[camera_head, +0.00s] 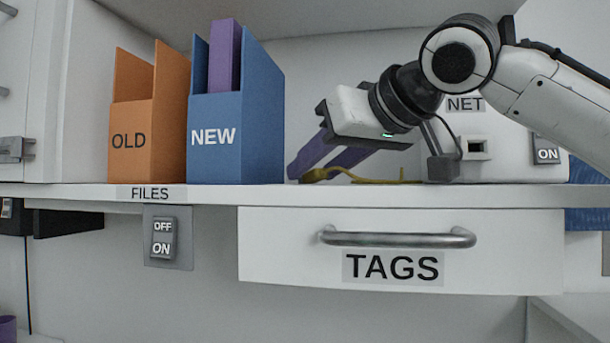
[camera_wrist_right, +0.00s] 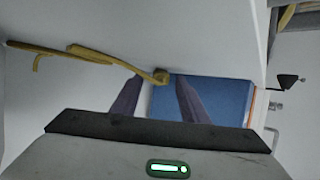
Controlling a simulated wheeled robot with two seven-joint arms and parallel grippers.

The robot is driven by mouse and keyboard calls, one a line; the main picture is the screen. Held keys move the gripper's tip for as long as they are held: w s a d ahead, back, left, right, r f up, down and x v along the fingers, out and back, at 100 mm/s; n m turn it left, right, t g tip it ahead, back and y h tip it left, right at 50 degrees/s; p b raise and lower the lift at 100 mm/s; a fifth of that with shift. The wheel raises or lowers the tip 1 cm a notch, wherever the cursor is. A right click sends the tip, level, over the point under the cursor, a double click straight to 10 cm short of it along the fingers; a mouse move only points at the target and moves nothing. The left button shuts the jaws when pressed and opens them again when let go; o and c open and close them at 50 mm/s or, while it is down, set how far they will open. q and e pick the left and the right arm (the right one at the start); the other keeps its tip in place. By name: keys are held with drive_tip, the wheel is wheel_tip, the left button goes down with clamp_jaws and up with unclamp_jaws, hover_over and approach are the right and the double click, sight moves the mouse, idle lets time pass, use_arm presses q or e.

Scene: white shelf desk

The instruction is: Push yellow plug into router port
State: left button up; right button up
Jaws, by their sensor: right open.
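The router (camera_head: 515,150) is a white box labelled NET at the right of the shelf, with a square dark-centred port (camera_head: 478,148) in its front. The yellow plug with its cord (camera_head: 365,180) lies along the shelf left of the router; it also shows in the right wrist view (camera_wrist_right: 105,56). My right gripper (camera_head: 308,172) reaches down-left with two purple fingers apart, at the left end of the yellow piece.
An orange OLD file box (camera_head: 150,130) and a blue NEW file box (camera_head: 255,130) stand just left of my right gripper. A switch (camera_head: 546,150) marked ON is on the router. A TAGS drawer (camera_head: 480,275) with a metal handle is below the shelf edge.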

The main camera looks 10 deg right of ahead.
drive_tip(key=shift+w+f, duration=0.1)
drive_tip(key=shift+w, duration=0.05)
clamp_jaws()
